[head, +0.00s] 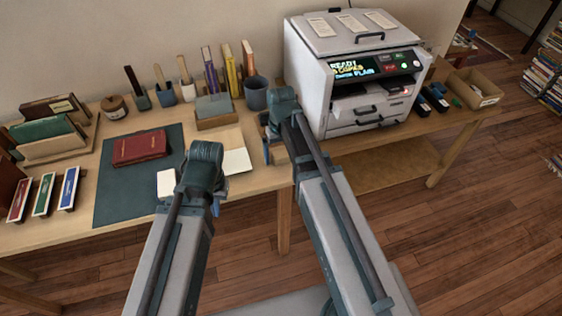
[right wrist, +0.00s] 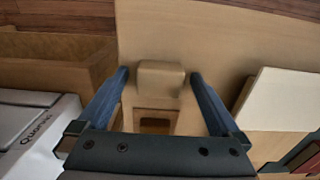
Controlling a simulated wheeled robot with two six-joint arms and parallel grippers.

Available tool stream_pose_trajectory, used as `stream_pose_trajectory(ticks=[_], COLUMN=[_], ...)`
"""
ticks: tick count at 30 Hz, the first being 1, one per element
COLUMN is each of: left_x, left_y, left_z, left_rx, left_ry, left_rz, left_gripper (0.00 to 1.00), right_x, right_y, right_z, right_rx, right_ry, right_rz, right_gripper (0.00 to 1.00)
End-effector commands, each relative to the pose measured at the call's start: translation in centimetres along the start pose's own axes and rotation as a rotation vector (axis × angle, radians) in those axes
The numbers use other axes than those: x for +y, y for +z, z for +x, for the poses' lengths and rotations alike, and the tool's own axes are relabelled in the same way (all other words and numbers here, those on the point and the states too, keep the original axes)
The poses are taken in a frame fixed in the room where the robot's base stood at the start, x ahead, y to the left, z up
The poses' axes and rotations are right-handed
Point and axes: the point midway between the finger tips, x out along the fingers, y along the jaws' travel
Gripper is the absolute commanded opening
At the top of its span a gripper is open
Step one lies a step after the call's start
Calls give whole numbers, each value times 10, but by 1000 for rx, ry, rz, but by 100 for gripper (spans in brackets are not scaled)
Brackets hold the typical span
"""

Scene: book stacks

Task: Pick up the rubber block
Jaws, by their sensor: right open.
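A tan block with rounded edges (right wrist: 160,78), which looks like the rubber block, lies between the fingertips of my right gripper (right wrist: 160,82). The gripper is open, with a gap showing on both sides of the block. A wooden piece with a dark recess (right wrist: 155,119) shows just below the block, partly hidden by the gripper body. In the head view my right gripper (head: 270,146) is low over the table beside the printer, and the block is hidden behind the arm. My left gripper (head: 216,203) is near the table's front edge; its fingers are mostly hidden.
A white printer (head: 312,97) stands to the right of my right gripper. White pads (head: 236,161) lie to its left, and a grey cup (head: 256,95) stands behind. A red book (head: 139,148) lies on a dark mat (head: 112,196) farther left.

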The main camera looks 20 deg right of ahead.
Motion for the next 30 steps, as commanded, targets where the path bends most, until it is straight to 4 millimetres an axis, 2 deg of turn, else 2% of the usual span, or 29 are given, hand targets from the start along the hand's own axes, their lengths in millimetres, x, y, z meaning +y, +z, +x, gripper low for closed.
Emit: stream_pose_trajectory(ticks=[5,19,20,30], left_x=[0,0,0,0], left_y=[0,0,0,0], left_z=[-1,-1,-1,-5], left_rx=[0,0,0,0], left_ry=[0,0,0,0], left_rz=[0,0,0,0], left_gripper=[0,0,0,0], right_x=[0,0,0,0], right_y=[0,0,0,0], right_z=[-1,-1,-1,-5], right_rx=[0,0,0,0], right_ry=[0,0,0,0], right_rz=[0,0,0,0], right_gripper=[98,14,11,11])
